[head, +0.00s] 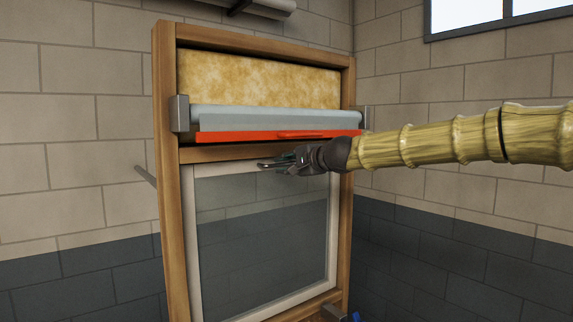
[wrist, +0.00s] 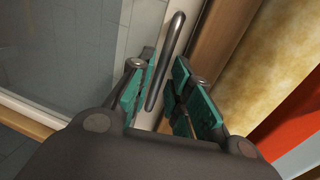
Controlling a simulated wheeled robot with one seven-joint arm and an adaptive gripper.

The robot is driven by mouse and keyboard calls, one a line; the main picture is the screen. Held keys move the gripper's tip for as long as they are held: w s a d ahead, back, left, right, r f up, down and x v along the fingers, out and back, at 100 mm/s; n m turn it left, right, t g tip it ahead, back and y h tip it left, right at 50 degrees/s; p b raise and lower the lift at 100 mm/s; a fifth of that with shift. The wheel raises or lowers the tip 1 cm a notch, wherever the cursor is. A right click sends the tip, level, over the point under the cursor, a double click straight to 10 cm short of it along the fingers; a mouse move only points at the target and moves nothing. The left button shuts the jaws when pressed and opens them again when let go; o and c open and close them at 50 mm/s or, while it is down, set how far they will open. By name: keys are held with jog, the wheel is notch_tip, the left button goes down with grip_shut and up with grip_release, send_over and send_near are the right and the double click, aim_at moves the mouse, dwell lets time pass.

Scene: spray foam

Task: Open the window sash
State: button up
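The window sash (head: 188,235) has a pale frame around a glass pane (head: 262,235) and sits low in a wooden frame (head: 172,200). In the wrist view a dark metal handle (wrist: 172,45) runs along the pale sash rail (wrist: 193,38). My gripper (head: 272,163) is at the top rail of the sash, reaching in from the right. In the wrist view its teal-padded fingers (wrist: 159,100) are apart, with the lower end of the handle between them. There is a gap on the right side of the handle; contact on the left is unclear.
Just above the gripper are a red bar (head: 230,136) and a grey-blue roller (head: 265,115) between metal brackets. A tan speckled panel (head: 255,78) fills the top of the wooden frame. Block walls (head: 75,130) stand around it. A small blue thing (head: 356,316) shows at the bottom.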

jog(key=shift+a, duration=0.1)
jog(key=shift+c, duration=0.3)
grip_shut()
jog(key=shift+f, duration=0.15)
